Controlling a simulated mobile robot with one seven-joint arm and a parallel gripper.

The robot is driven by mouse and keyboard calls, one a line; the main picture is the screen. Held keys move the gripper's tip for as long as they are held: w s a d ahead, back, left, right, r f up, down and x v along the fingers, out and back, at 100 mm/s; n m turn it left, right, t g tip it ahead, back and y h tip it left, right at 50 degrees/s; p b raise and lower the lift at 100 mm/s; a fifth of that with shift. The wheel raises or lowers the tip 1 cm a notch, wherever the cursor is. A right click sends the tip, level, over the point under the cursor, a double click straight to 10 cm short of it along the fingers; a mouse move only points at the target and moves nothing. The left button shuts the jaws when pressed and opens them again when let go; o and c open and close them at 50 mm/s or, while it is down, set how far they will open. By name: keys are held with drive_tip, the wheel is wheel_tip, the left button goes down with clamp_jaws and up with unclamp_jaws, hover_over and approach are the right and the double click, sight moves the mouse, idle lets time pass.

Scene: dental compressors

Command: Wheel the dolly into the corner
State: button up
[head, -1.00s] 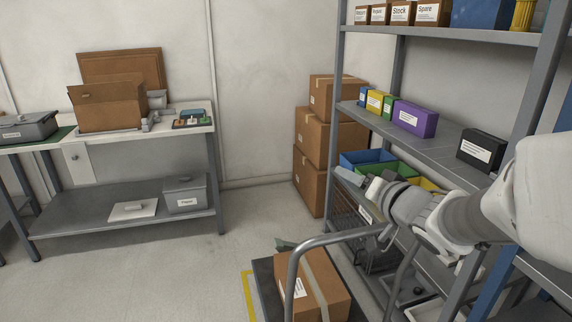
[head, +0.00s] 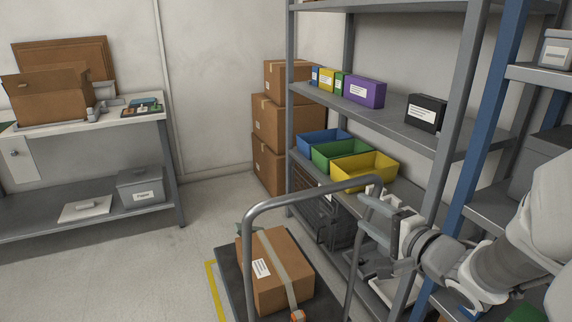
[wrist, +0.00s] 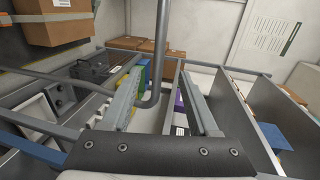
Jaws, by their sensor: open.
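The dolly has a dark flat platform (head: 232,275) and a grey tubular handle (head: 249,235) standing at its near side. A taped cardboard box (head: 270,275) with a white label rides on the platform. My gripper (head: 372,215) is open at the upper right bend of the handle. In the wrist view the handle's bent tube (wrist: 168,75) shows between the two spread fingers of my gripper (wrist: 160,85); I cannot tell whether they touch it. The dolly's wheels are hidden.
Stacked cardboard boxes (head: 268,125) stand by the back wall. A grey shelf rack (head: 400,125) with colored bins runs close along the right. A workbench (head: 90,190) stands at left. Yellow floor tape (head: 213,290) runs beside the dolly. Floor (head: 140,255) between bench and dolly is clear.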

sight(330, 192)
drive_tip(key=p+x, duration=0.2)
drive_tip(key=x, duration=1.2)
drive_tip(key=shift+w+a+f, duration=0.1)
drive_tip(key=shift+w+f, duration=0.1)
drive_tip(key=shift+w+a, duration=0.2)
drive_tip(key=shift+w, duration=0.4)
clamp_jaws()
idle(0.6)
